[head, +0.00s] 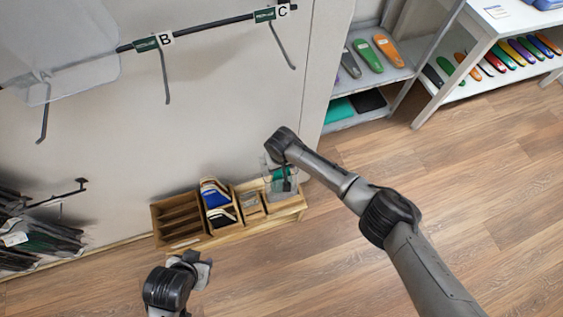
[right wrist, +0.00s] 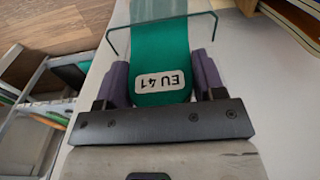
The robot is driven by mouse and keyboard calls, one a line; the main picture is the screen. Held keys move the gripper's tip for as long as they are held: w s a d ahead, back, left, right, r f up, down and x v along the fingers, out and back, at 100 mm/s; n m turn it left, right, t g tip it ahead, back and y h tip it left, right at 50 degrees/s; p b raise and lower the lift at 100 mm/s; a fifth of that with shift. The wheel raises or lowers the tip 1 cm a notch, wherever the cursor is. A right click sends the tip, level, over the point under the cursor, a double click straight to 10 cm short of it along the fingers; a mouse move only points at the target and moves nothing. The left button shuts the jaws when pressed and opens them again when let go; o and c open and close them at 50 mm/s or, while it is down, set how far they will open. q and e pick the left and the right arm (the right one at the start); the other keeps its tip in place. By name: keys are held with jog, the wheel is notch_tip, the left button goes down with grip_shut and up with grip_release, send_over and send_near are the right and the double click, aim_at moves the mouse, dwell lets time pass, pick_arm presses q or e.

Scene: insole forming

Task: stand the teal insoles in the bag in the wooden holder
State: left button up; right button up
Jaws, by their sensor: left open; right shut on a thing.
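A teal insole (head: 283,174) with a white "EU 41" label is held upright by my right gripper (head: 286,166). In the right wrist view the purple fingers (right wrist: 163,75) close on both sides of the insole (right wrist: 160,55). A clear bag or sleeve (head: 267,178) surrounds its lower part, at the right end of the wooden holder (head: 160,213). Whether the insole touches the bottom is hidden. My left gripper (head: 204,270) is open and empty, in front of the holder's left part.
Blue, white and black insoles (head: 215,195) fill a middle compartment of the holder. Hooks with B (head: 165,39) and C tags hang on the wall above. Shelves (head: 385,75) with coloured insoles stand at the upper right. The wooden floor (head: 330,240) is clear.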

pick_arm(q)
jog(key=shift+a+f, duration=0.1)
jog(key=shift+f, duration=0.15)
pick_arm(e)
jog(key=f, duration=0.1)
jog(key=s+d+f, duration=0.1)
jog(key=shift+s+d+f, duration=0.15)
jog(key=shift+s+f, duration=0.05)
jog(key=shift+f, duration=0.2)
jog(key=o, duration=1.6)
jog(key=shift+c, duration=0.2)
pick_arm(q)
jog(key=shift+w, duration=0.1)
jog(key=p+v, duration=0.6)
jog(key=shift+w+d, duration=0.25)
pick_arm(e)
notch_tip(320, 180, up, 16)
jog(key=w+a, duration=0.1)
jog(key=shift+r, duration=0.25)
pick_arm(q)
jog(key=shift+r, duration=0.15)
pick_arm(e)
jog(key=shift+a, duration=0.1)
